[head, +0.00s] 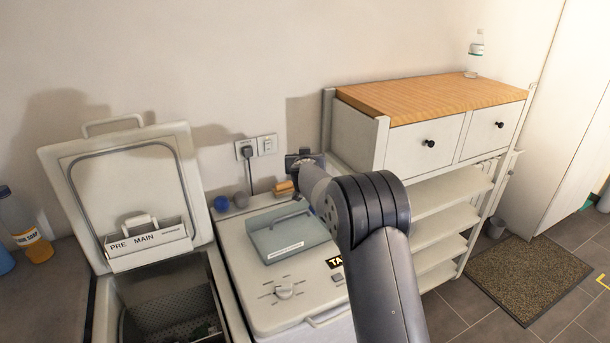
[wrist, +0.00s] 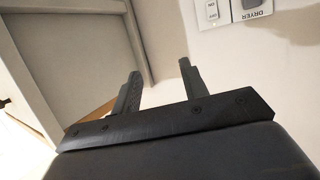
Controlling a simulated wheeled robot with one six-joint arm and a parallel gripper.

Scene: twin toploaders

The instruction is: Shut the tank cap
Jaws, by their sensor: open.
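A black label reading "TA" (head: 335,262) sits on the right machine's top (head: 262,306), its rest hidden behind my arm. I cannot make out the tank cap; my arm covers the area beside the label. My gripper (head: 303,157) is up near the wall behind that machine, beside the wooden-topped cabinet. In the wrist view my gripper (wrist: 160,70) has its two dark fingers apart, with nothing between them.
The left machine's lid (head: 126,195) stands raised, showing a drum. The cabinet (head: 405,150) stands close to my gripper on the right. A wall socket (head: 245,150) holds a plug.

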